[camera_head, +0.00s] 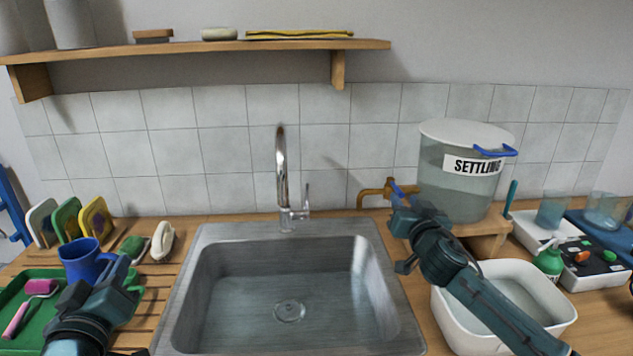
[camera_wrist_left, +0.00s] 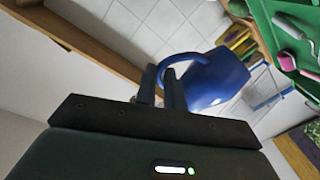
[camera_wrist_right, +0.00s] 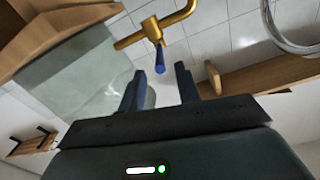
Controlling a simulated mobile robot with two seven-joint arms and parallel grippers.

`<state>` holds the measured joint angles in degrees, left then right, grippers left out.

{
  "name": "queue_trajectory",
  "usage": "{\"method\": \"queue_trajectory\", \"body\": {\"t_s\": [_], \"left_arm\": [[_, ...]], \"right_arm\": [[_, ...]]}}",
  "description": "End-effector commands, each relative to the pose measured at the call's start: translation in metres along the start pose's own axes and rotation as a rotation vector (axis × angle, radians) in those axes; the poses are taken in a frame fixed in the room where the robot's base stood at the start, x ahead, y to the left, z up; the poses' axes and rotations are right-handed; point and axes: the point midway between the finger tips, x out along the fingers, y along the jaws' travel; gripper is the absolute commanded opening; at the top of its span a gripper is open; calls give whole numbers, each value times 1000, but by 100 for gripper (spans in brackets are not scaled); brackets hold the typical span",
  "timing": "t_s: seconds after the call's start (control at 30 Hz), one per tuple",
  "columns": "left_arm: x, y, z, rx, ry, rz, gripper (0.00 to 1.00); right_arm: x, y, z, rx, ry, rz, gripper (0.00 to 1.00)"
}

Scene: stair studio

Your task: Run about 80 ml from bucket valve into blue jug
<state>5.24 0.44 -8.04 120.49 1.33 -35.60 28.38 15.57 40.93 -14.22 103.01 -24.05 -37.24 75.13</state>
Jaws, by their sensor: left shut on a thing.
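The blue jug (camera_head: 84,262) is at the left, over the drainboard beside the green tray. My left gripper (camera_head: 122,272) is shut on the jug's handle, which shows between its fingers in the left wrist view (camera_wrist_left: 172,88); the jug body (camera_wrist_left: 215,82) hangs beside them. The bucket (camera_head: 460,175), clear with a white lid and a "SETTLING" label, stands on a wooden stand at the right. Its brass valve (camera_head: 374,192) points left, with a blue lever (camera_wrist_right: 160,58). My right gripper (camera_wrist_right: 158,88) is open, its fingertips just short of the lever, nothing between them.
The steel sink (camera_head: 290,290) with its chrome tap (camera_head: 282,165) lies between the arms. A white basin (camera_head: 545,300) sits under my right arm.

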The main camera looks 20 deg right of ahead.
Motion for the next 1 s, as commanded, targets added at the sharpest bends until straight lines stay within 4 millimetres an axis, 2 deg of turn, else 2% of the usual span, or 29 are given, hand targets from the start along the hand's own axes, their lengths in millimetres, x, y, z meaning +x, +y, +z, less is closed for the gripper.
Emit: {"method": "queue_trajectory", "body": {"t_s": [0.03, 0.2, 0.4, 0.8, 1.0], "left_arm": [[0, 2, -4, 1, 3, 1, 0], [0, 4, -8, 1, 3, 1, 0], [0, 5, -9, 1, 3, 1, 0], [0, 5, -10, 1, 3, 1, 0], [0, 5, -10, 1, 3, 1, 0]], "right_arm": [[11, 0, -3, 1, 2, 2, 33], [39, 0, -2, 0, 1, 2, 33], [58, 0, 0, 1, 0, 1, 33], [64, 0, 0, 0, -1, 0, 33], [64, 0, 0, 0, -1, 0, 17]]}}
